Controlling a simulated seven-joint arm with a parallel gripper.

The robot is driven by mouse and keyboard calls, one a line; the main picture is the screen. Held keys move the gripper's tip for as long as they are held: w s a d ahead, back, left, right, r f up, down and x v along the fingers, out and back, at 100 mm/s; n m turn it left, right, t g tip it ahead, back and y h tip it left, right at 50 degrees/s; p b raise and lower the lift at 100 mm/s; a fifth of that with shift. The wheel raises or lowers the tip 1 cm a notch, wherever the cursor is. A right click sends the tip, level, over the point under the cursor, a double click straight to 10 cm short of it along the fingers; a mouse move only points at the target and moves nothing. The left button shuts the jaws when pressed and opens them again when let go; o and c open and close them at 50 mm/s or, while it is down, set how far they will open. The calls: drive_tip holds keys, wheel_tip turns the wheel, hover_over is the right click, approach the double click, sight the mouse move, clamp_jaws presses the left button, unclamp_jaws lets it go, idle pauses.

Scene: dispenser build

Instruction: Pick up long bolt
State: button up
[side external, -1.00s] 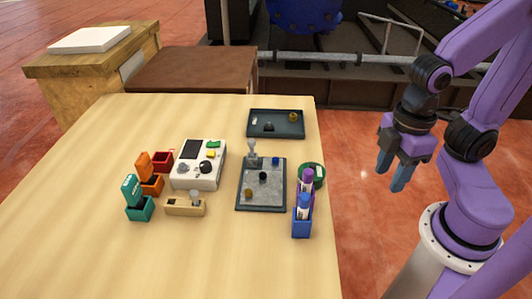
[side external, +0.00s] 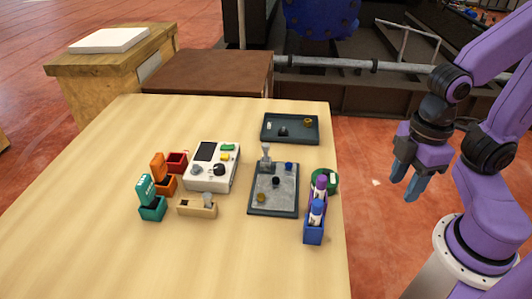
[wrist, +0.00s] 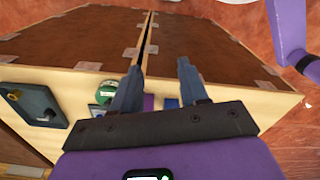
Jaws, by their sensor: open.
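My gripper (side external: 403,190) is open and empty, fingers down, off the right edge of the table and well apart from everything on it. In the wrist view my gripper (wrist: 158,68) shows two separated fingers with nothing between them. I cannot say surely which item is the long bolt. A grey upright piece (side external: 266,157) stands at the back left of the grey-topped tray (side external: 288,213). A small grey cylindrical piece (side external: 208,198) sits in the beige block (side external: 189,210) at the front left. Both are too small to identify.
A dark tray (side external: 297,138) with small parts lies at the back. A white device (side external: 198,178), teal (side external: 150,212), orange and red bins stand left. A blue holder (side external: 314,238) with markers and a green round item (side external: 332,178) line the right edge. The table front is clear.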

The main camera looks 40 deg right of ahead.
drive_tip(key=shift+o, duration=0.6)
